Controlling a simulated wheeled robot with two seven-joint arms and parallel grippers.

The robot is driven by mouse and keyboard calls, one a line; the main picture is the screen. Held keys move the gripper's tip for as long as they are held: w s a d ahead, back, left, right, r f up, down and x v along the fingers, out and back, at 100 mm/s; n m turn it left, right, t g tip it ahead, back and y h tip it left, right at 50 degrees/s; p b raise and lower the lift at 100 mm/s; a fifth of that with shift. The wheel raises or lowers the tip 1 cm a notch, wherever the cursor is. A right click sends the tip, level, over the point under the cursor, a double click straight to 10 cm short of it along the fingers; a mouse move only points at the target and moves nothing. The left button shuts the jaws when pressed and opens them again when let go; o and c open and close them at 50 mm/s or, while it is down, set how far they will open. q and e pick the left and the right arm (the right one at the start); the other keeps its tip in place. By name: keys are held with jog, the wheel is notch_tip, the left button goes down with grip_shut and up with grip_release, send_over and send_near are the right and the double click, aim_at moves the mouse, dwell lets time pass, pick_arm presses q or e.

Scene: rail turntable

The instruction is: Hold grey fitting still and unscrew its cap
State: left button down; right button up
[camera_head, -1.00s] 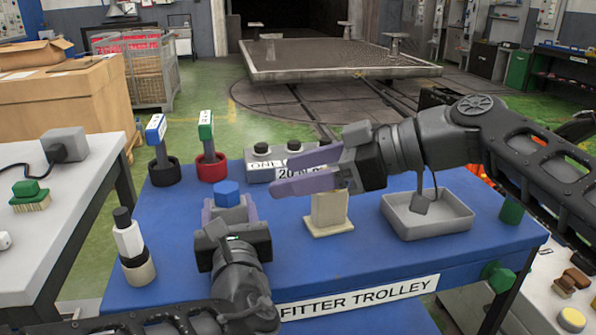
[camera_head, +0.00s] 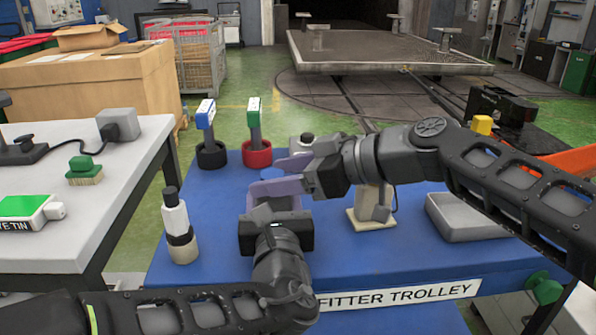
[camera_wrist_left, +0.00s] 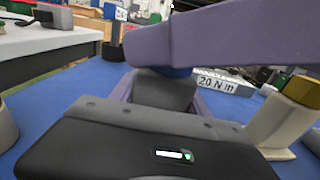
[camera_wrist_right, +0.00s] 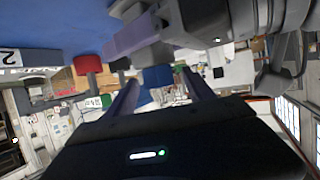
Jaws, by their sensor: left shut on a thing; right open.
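The grey fitting (camera_wrist_left: 163,92) stands between the purple fingers of my left gripper (camera_head: 274,197), which is shut on it above the blue trolley top. A blue cap (camera_head: 272,174) sits on top of the fitting; it also shows in the left wrist view (camera_wrist_left: 168,72) and the right wrist view (camera_wrist_right: 157,76). My right gripper (camera_head: 280,174) comes in from the right at cap height. Its fingers are open, one on each side of the cap in the right wrist view. One right finger hides part of the cap; whether either finger touches it I cannot tell.
A beige stand (camera_head: 362,216) and a grey tray (camera_head: 440,215) are to the right on the trolley. A white bottle-like item with a black top (camera_head: 177,218) stands at left. Behind are a black cup (camera_head: 212,155) and a red cup (camera_head: 257,153) with upright tools.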

jog(key=shift+a, duration=0.15)
grip_shut()
dwell(1.1)
